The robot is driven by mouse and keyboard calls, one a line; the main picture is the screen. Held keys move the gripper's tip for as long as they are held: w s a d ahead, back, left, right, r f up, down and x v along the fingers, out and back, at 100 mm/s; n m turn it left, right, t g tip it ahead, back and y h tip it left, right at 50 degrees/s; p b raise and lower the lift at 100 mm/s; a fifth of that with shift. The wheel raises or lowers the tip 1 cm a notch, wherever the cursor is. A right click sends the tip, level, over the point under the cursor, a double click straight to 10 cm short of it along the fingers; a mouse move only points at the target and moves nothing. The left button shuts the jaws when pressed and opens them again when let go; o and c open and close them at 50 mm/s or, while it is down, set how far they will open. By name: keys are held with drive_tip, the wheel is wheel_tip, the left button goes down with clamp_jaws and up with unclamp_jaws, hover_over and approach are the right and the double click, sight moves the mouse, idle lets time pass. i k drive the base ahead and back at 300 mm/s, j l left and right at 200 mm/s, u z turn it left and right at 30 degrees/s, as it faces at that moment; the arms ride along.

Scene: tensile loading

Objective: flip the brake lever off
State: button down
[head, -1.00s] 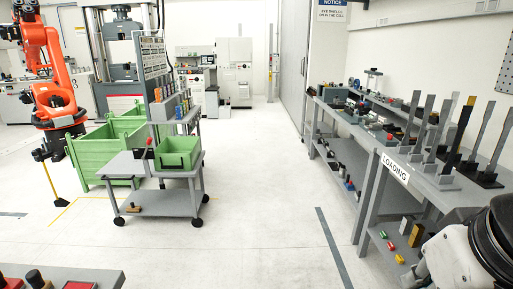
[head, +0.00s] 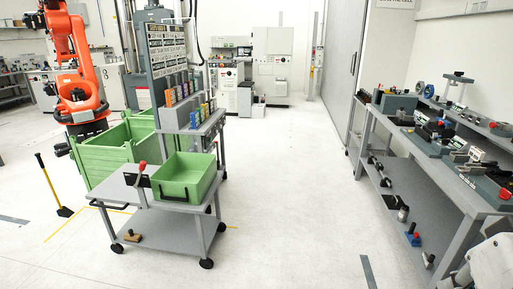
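A grey wheeled cart (head: 163,230) stands left of centre in the head view. A lever with a red grip (head: 142,167) stands up from its top, beside a black plate, at the left of a green bin (head: 187,180). It looks like the brake lever; it is roughly upright and leans slightly. It is too small to tell its exact setting. My gripper is not in view; only a pale part of my arm shows at the lower right corner, far from the cart.
A tool rack (head: 180,110) stands behind the bin. Large green crates (head: 106,160) and an orange robot arm (head: 75,60) stand at the left. A long workbench (head: 462,190) lines the right. The floor between cart and bench is clear.

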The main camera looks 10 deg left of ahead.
sight(143, 164)
drive_tip(key=i+j, duration=0.15)
drive_tip(key=i, duration=0.25)
drive_tip(key=i+j, duration=0.2)
drive_tip(key=i, duration=0.2)
drive_tip(key=i+j, duration=0.15)
drive_tip(key=i, duration=0.25)
drive_tip(key=i+j, duration=0.1)
drive_tip(key=j, duration=0.25)
drive_tip(key=i+j+u, duration=0.1)
drive_tip(key=j, duration=0.25)
drive_tip(key=i+j, duration=0.15)
drive_tip(key=j, duration=0.2)
drive_tip(key=i+j+u, duration=0.1)
drive_tip(key=j, duration=0.25)
drive_tip(key=i, duration=0.05)
